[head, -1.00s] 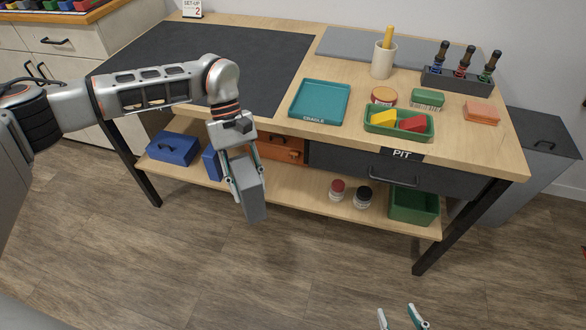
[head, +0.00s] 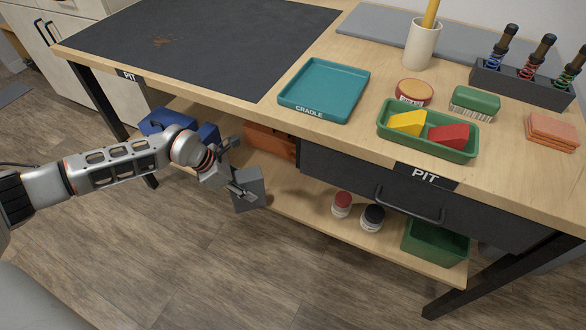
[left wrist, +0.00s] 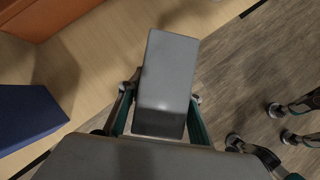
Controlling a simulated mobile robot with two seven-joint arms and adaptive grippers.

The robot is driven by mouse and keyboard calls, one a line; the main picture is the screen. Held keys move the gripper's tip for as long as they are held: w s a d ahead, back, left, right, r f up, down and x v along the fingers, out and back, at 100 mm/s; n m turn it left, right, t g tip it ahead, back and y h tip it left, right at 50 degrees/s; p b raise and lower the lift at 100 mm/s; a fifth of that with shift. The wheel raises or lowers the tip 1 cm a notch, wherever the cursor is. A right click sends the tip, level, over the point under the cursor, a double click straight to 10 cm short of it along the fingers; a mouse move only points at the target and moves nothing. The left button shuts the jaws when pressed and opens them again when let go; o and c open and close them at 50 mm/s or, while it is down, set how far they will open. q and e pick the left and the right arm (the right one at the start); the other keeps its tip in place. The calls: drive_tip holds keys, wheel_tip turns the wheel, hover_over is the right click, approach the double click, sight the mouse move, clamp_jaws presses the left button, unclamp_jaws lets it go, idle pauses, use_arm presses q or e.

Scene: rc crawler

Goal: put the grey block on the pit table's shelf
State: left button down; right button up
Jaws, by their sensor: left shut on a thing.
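The grey block (head: 249,189) is held in my left gripper (head: 238,189), which is shut on it. In the head view the block is at the front edge of the pit table's shelf (head: 300,211), left of its middle. I cannot tell whether it touches the shelf. In the left wrist view the grey block (left wrist: 168,80) sits between the two fingers, with shelf wood to its left and floor to its right. The pit table (head: 250,118) stands above, its top overhanging the shelf. My right gripper is not in the head view; gripper parts show at the right of the left wrist view.
On the shelf are a blue box (head: 166,122), an orange-brown box (head: 271,142), a red-lidded jar (head: 341,205), a black-lidded jar (head: 372,218) and a green bin (head: 436,241). A dark drawer (head: 410,190) hangs above the jars. Bare shelf lies between block and jars.

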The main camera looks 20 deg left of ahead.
use_arm(q)
drive_tip(key=w+d+b, duration=0.1)
drive_tip(key=w+d, duration=0.3)
drive_tip(key=w+d+f+b, duration=0.1)
drive_tip(key=w+d+b, duration=0.1)
drive_tip(key=w+d, duration=0.2)
drive_tip(key=w+d+b, duration=0.1)
drive_tip(key=w+d, duration=0.3)
drive_tip(key=d, duration=0.1)
drive_tip(key=shift+f+b, duration=0.25)
drive_tip(key=shift+b, duration=0.15)
drive_tip(key=shift+f, duration=0.2)
drive_tip(key=shift+w+r, duration=0.15)
drive_tip(key=shift+r, duration=0.05)
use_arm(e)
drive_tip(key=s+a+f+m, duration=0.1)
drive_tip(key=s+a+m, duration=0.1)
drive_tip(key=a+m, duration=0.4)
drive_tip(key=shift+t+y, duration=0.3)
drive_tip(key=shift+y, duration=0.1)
use_arm(q)
drive_tip(key=c, duration=1.5)
unclamp_jaws()
drive_tip(key=shift+f, duration=0.1)
drive_tip(key=shift+o, duration=0.4)
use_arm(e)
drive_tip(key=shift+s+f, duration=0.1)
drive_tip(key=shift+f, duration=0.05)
